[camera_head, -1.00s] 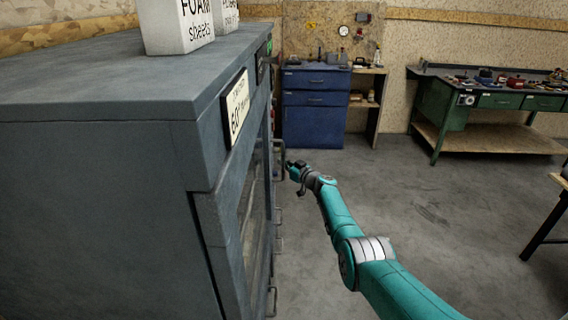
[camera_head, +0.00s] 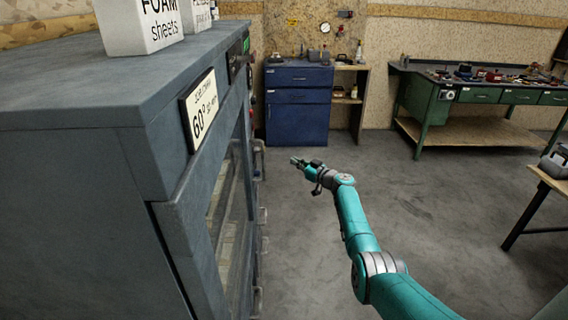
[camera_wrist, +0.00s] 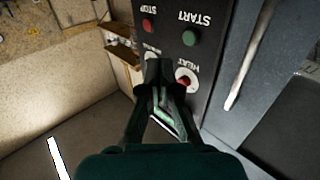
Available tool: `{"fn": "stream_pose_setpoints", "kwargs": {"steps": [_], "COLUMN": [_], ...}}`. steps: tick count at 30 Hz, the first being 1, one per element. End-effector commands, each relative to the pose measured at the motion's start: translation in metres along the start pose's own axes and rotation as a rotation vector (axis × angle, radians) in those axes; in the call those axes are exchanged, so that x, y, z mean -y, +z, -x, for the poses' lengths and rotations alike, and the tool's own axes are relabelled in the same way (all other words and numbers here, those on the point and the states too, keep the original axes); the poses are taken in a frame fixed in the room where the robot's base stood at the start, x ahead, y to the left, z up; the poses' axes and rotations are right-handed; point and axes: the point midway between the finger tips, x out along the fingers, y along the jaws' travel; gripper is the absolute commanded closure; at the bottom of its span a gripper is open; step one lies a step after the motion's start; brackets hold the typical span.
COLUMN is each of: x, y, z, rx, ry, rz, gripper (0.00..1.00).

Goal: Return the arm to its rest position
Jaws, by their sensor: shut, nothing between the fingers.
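My teal arm reaches forward over the floor in the head view, and my gripper (camera_head: 296,162) is at its end, pointing toward the grey cabinet's right side. The gripper is shut and empty, and it stands apart from the cabinet (camera_head: 90,200). In the wrist view my gripper (camera_wrist: 160,75) shows from behind, in front of a dark control panel (camera_wrist: 200,60) with a green START button (camera_wrist: 190,37), a red STOP button (camera_wrist: 148,25) and a HEAT knob (camera_wrist: 186,80). I cannot tell from that view how far the fingertips are from the panel.
The cabinet fills the left, with a door handle (camera_head: 259,158) on its right edge and white FOAM boxes (camera_head: 142,25) on top. A blue drawer unit (camera_head: 298,105) and a green workbench (camera_head: 480,97) stand at the back. A table (camera_head: 545,180) is at right. The middle floor is clear.

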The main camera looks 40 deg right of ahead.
Motion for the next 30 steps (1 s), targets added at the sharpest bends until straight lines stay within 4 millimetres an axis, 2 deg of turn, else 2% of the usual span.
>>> {"fn": "stream_pose_setpoints", "kwargs": {"steps": [11, 14, 17, 23, 30], "x": [-0.006, 0.001, 0.02, 0.086, 0.169], "y": [0.001, 0.012, 0.04, 0.127, 0.216], "z": [0.006, 0.007, 0.009, 0.026, 0.068], "rx": [0.001, 0.013, 0.045, 0.15, 0.264], "ry": [0.0, 0.0, 0.002, 0.02, 0.056], "rz": [0.0, -0.007, -0.024, -0.071, -0.111], "gripper": [1.0, 1.0, 1.0, 1.0, 1.0]}}
